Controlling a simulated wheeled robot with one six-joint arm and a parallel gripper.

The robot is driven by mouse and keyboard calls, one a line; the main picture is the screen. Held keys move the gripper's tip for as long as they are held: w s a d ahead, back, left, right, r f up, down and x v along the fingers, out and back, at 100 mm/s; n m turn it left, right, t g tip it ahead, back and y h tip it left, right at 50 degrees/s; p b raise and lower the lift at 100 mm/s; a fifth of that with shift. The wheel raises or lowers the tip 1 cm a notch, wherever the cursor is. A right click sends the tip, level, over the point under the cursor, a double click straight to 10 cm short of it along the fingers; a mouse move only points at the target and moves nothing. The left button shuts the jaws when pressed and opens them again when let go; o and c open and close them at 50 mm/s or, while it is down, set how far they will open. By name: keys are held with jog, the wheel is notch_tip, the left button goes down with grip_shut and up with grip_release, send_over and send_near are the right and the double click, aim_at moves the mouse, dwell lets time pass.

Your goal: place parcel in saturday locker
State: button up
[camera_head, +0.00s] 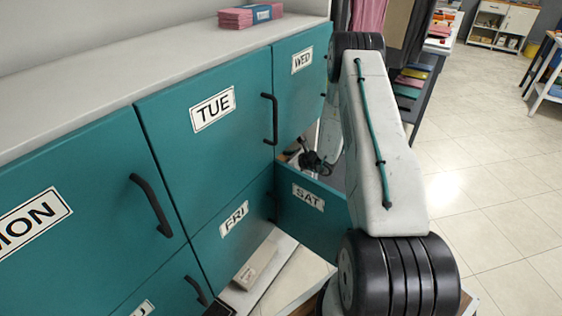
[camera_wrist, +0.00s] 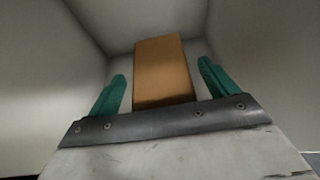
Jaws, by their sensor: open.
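The locker door marked SAT (camera_head: 312,212) stands open, swung out from the teal locker front in the head view. The brown parcel (camera_wrist: 163,62) stands inside a pale-walled compartment in the wrist view, close to its back wall. My gripper (camera_wrist: 163,72) is open, with one teal finger on each side of the parcel. Gaps show between the parcel and both fingers. The parcel's lower part is hidden behind the gripper's dark bar. In the head view my arm hides most of the SAT opening, and the parcel does not show.
The TUE (camera_head: 212,110), WED (camera_head: 301,62) and FRI (camera_head: 234,217) doors are shut. Black handles stick out from the doors. Folded pink cloth (camera_head: 250,15) lies on the locker top. A pale box (camera_head: 256,265) lies below the FRI door. Tiled floor (camera_head: 485,170) is clear at right.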

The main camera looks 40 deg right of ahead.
jog(key=v, duration=1.1)
jog(key=shift+s, duration=0.3)
jog(key=shift+d, duration=0.1)
jog(key=shift+c, duration=0.4)
